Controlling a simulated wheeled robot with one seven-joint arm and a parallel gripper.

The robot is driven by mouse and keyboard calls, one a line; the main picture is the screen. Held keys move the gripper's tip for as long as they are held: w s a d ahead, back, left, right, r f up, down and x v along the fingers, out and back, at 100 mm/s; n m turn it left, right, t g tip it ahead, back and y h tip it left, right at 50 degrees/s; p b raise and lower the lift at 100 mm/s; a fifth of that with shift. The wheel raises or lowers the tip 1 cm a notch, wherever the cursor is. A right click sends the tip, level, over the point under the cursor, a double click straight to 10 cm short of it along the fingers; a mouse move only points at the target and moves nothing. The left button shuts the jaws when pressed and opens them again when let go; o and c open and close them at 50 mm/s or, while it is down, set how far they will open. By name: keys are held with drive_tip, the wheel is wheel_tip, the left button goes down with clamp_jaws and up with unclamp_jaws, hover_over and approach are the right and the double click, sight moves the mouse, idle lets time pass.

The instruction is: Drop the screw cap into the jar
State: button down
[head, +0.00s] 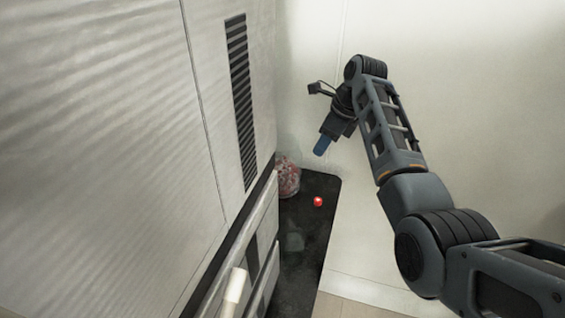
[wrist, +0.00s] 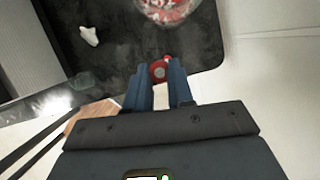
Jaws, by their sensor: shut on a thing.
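My gripper (head: 322,146) hangs in the air above the dark counter, its blue fingers pointing down. In the wrist view its fingertips (wrist: 159,75) are shut on a small red screw cap (wrist: 158,71) with a greyish middle. The cap cannot be made out in the head view. A clear rounded jar (head: 288,178) with red and white contents stands on the counter against the pale wall panel. In the wrist view the jar (wrist: 168,10) is beyond the fingertips, cut off by the top edge. Its opening is not clearly seen.
A small red ball-like thing (head: 318,201) lies on the dark counter (head: 312,235), right of the jar. A greenish translucent thing (head: 295,241) lies nearer. A white lump (wrist: 90,36) shows in the wrist view. A tall panel with a dark vent (head: 242,100) borders the left.

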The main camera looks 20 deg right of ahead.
drive_tip(key=w+a+r+m+t+p, duration=0.1)
drive_tip(key=w+a+r+m, duration=0.2)
drive_tip(key=w+a+r, duration=0.45)
drive_tip(key=shift+m+h, duration=0.3)
drive_tip(key=f+b, duration=0.1)
drive_tip(key=w+d+f+b, duration=0.1)
drive_tip(key=w+f+b, duration=0.1)
drive_tip(key=f, duration=0.1)
drive_tip(key=shift+w+d+b, duration=0.1)
drive_tip(key=shift+d+b, duration=0.2)
drive_tip(key=shift+b, duration=0.1)
drive_tip(key=c, duration=0.9)
unclamp_jaws()
drive_tip(key=v, duration=0.8)
drive_tip(key=shift+b, duration=0.3)
drive_tip(key=shift+f, duration=0.1)
